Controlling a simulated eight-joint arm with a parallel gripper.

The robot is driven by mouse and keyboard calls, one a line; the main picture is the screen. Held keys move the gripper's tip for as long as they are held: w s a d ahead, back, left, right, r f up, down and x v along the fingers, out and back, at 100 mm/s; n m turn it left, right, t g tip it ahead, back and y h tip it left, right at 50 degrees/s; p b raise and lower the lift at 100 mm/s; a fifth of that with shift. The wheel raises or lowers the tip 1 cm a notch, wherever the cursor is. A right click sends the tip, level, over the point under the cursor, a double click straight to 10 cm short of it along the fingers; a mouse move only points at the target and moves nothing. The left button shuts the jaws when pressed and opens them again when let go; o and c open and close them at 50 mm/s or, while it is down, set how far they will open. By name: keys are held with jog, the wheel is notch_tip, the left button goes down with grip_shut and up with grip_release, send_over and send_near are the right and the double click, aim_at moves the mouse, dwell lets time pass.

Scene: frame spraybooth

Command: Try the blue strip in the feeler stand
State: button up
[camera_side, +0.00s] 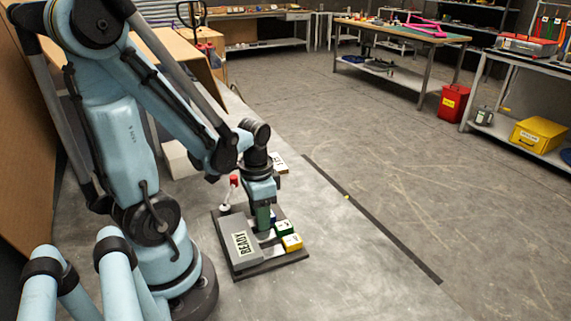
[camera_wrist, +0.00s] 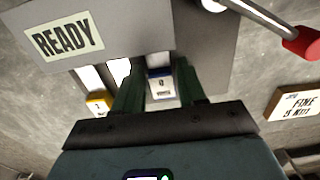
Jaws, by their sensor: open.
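The feeler stand (camera_side: 262,268) is a dark base with a grey block labelled READY (camera_wrist: 64,37). The blue strip's handle (camera_wrist: 160,84), white with a blue band, lies between my gripper's fingers in the wrist view. In the side view, a little of its blue (camera_side: 273,217) shows beside the finger. My gripper (camera_wrist: 160,72) is open, its two dark green fingers either side of that handle; contact cannot be told. It points down over the stand in the side view (camera_side: 263,226).
A lever with a red knob (camera_side: 234,180) rises at the stand's back. A small white sign (camera_wrist: 294,103) stands nearby, its text partly unclear. A dark strip (camera_side: 372,220) crosses the grey surface to the right, where there is free room.

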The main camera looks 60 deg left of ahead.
grip_shut()
jog(key=shift+w, duration=0.25)
grip_release()
dwell(0.4)
notch_tip(320, 180, up, 12)
dwell(0.9)
jog(key=shift+w+d, duration=0.1)
